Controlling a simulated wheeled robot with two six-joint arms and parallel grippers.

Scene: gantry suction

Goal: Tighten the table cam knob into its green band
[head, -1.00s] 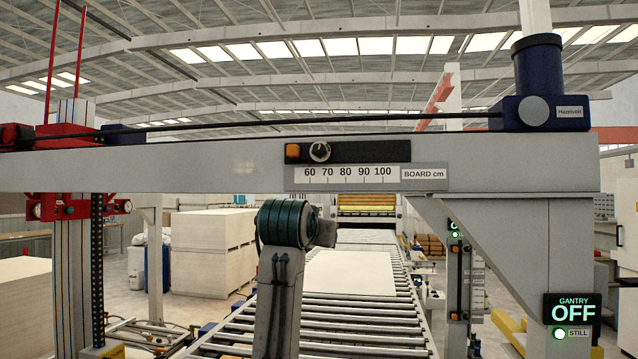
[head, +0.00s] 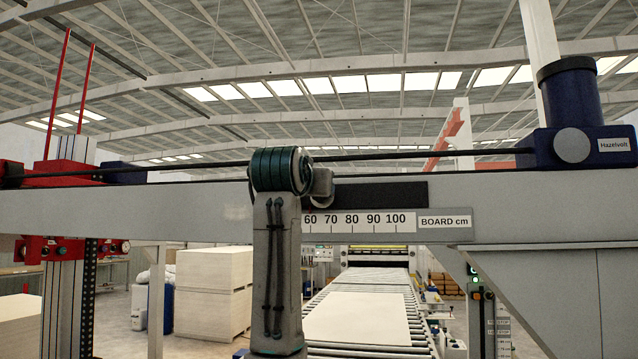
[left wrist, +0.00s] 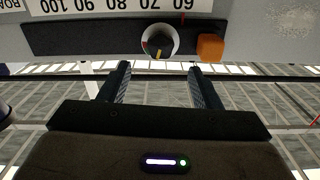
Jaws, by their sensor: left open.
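A round dark knob (left wrist: 160,40) with a pale rim and a yellow mark sits on a black strip on the gantry beam, in the left wrist view, which shows it upside down. No label naming it as the table cam knob is readable. In the head view my left arm hides the knob and the gripper's fingers. My right gripper is not in view.
An orange button (left wrist: 209,47) sits beside the knob on the black strip (head: 385,194). The board scale (head: 360,222) runs along the beam. A black cable (head: 420,154) crosses above it to the blue motor (head: 582,110). A roller conveyor bears a pale board (head: 357,315).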

